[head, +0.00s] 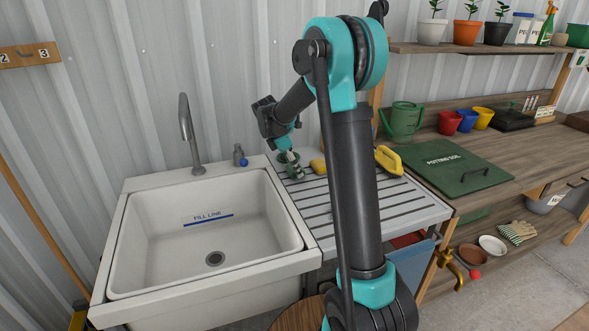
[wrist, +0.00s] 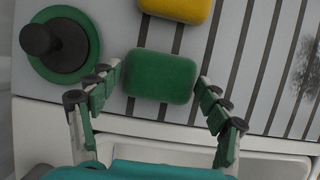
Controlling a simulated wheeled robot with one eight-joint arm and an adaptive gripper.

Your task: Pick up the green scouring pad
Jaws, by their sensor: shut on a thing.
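The green scouring pad (wrist: 160,75) is a rounded block in the middle of the wrist view, over the grooved draining board. My gripper (wrist: 158,82) has one finger at each side of the pad and is shut on it. In the head view my gripper (head: 291,163) is low at the board's back left, beside the sink. The pad cannot be made out clearly there. I cannot tell whether the pad is clear of the board.
A yellow sponge (wrist: 177,8) lies just beyond the pad. A round green item with a dark knob (wrist: 62,45) stands close to the left finger. The sink (head: 210,235) is left of the draining board (head: 400,205).

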